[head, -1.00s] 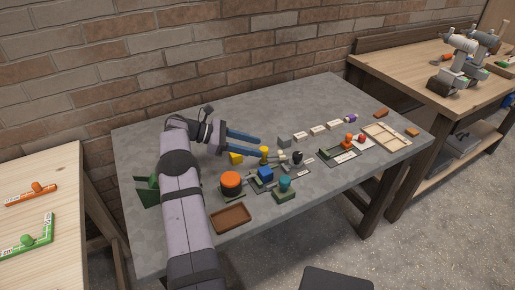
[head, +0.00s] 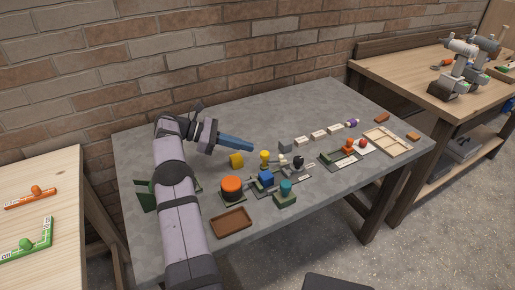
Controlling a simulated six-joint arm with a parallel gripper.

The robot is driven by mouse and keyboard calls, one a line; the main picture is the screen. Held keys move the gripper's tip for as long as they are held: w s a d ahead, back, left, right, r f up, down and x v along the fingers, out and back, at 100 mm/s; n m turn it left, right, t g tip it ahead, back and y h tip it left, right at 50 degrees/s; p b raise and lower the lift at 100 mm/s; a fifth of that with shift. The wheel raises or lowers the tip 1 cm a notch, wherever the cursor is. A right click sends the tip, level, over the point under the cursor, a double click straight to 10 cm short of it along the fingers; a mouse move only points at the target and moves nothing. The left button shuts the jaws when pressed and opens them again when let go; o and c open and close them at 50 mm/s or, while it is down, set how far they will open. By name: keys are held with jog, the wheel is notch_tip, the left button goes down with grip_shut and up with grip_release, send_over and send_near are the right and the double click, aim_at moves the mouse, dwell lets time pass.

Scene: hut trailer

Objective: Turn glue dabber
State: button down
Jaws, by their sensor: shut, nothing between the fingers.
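My gripper (head: 250,146) is shut and empty, its blue fingers together and pointing right above the back-left part of the grey table (head: 230,113). Just below the fingers in the picture is a small yellow piece (head: 236,160) on the table, apart from them as far as I can tell. To its right stands a yellow round-topped piece (head: 264,155). An orange-topped round pot (head: 231,185) stands nearer the front. I cannot tell by looks which of these small pieces is the glue dabber.
A blue block (head: 266,176), a teal-topped piece (head: 286,186) and a black knob (head: 298,160) stand close by. A brown tray (head: 231,221) lies at the front. A row of white blocks (head: 318,135) leads right to a pale divided tray (head: 388,140). The back of the table is clear.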

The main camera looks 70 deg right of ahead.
jog(key=s+d+r+m+y+p, duration=0.1)
jog(key=s+r+m+y+p, duration=0.1)
jog(key=s+r, duration=0.55)
jog(key=s+d+r+m+y+p, duration=0.15)
jog(key=s+r, duration=0.25)
jog(key=s, duration=0.7)
jog(key=s+a+r+m+t+y+p, duration=0.25)
jog(key=s+a+m+p, duration=0.2)
jog(key=s, duration=0.55)
jog(key=w+d+f+m+t+h, duration=0.2)
jog(key=w+d+f+m+t, duration=0.15)
jog(key=w+f+t, duration=0.8)
jog(key=w+d+r+m+h, duration=0.2)
jog(key=w+d+m+h, duration=0.1)
jog(key=w+m, duration=0.3)
jog(key=shift+d+b, duration=0.3)
jog(key=shift+d, duration=0.6)
jog(key=shift+f, duration=0.1)
